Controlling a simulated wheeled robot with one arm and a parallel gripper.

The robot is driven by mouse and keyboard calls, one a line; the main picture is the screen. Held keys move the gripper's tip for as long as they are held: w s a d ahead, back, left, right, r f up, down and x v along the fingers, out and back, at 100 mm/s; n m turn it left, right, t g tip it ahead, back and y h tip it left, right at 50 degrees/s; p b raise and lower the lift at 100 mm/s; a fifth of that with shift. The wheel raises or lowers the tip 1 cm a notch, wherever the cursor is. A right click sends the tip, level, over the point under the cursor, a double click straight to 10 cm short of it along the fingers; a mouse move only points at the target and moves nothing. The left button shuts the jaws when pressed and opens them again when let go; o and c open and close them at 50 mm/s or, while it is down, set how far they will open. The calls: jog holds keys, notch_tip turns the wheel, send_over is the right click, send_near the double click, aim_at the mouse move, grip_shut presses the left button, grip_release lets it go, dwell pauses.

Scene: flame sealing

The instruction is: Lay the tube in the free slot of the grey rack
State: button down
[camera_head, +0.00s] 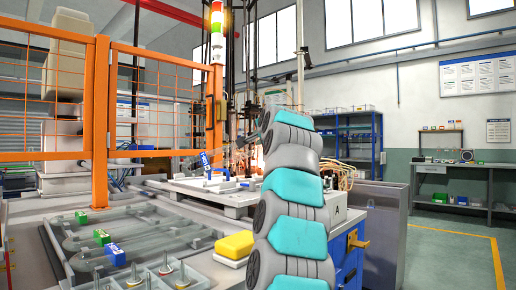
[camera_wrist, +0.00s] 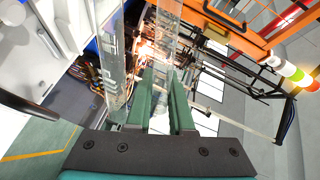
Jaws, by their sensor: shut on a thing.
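My gripper (camera_wrist: 162,78) shows in the wrist view with its two green fingers close together. They are shut on a clear glass tube (camera_wrist: 165,35), which runs from the fingertips toward the top of the picture. A second clear length (camera_wrist: 115,60) stands left of the fingers; I cannot tell whether it belongs to the same tube. In the head view my gripper is hard to make out beyond my teal arm. The grey rack (camera_head: 150,222) lies at the lower left, well apart from my gripper, with long rounded shapes across it. I cannot tell which slot is free.
Small green (camera_head: 101,237) and blue (camera_head: 115,254) blocks sit along the rack. A yellow block (camera_head: 234,245) and several upright pegs are nearby. An orange mesh fence (camera_head: 100,120) stands behind the rack. A bright orange glow (camera_wrist: 150,48) shows near the tube.

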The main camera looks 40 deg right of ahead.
jog(key=shift+s+f+b, duration=0.1)
jog(key=shift+f+b, duration=1.3)
jog(key=shift+f, duration=0.25)
jog(key=shift+f+b, duration=0.35)
jog(key=shift+f, duration=0.1)
jog(key=c, duration=0.8)
grip_release()
jog(key=b+v, duration=0.1)
jog(key=v, duration=1.1)
jog(key=shift+r+b, duration=0.3)
jog(key=shift+r, duration=0.1)
